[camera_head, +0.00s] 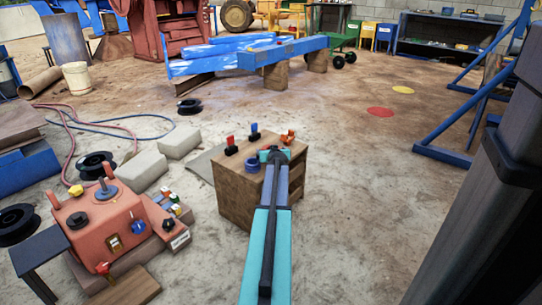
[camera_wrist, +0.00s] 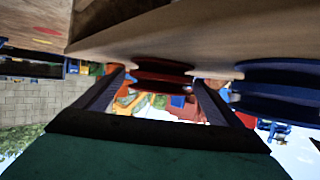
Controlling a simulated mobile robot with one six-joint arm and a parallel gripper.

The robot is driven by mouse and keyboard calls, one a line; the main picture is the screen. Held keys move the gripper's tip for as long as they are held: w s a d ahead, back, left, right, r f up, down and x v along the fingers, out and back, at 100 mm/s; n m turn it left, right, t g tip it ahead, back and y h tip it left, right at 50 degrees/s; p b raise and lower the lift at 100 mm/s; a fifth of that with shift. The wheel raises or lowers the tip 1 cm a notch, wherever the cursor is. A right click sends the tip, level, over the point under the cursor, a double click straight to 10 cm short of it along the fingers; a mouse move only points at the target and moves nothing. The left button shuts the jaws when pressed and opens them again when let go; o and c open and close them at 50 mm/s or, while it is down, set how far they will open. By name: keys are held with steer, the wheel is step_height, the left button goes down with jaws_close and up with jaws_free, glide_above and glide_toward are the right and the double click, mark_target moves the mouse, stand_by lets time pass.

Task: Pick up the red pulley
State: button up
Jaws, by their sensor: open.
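The red pulley (camera_wrist: 163,76) shows in the wrist view, which looks upside down. It lies on the wooden top (camera_wrist: 160,35) of a crate, between the tips of my open gripper (camera_wrist: 157,83). I cannot tell whether either finger touches it. In the head view my gripper (camera_head: 273,156) is over the crate's top, and I cannot make out the red pulley there; my arm and gripper likely cover it.
A blue pulley (camera_wrist: 282,88) sits close beside the red one; it also shows in the head view (camera_head: 252,165). Red (camera_head: 231,146), blue (camera_head: 254,132) and orange (camera_head: 288,136) small parts stand along the crate's (camera_head: 233,204) far side. A red control box (camera_head: 105,222) stands left.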

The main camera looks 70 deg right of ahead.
steer(key=shift+w+d+f, duration=0.15)
steer(key=shift+w+d, duration=0.1)
steer(key=shift+d, duration=0.15)
stand_by(0.3)
steer(key=c, duration=1.8)
steer(key=shift+c, duration=1.2)
steer(key=shift+r, duration=0.3)
steer(key=shift+r+p, duration=1.2)
steer(key=shift+r, duration=0.45)
steer(key=s+a+p, duration=0.1)
steer(key=s+a, duration=0.2)
steer(key=a, duration=0.4)
steer(key=s+a+r+p, duration=0.1)
steer(key=s+a+p, duration=0.1)
steer(key=a, duration=0.5)
steer(key=shift+s+a+r, duration=0.15)
steer(key=shift+s+a, duration=0.05)
steer(key=shift+s, duration=0.7)
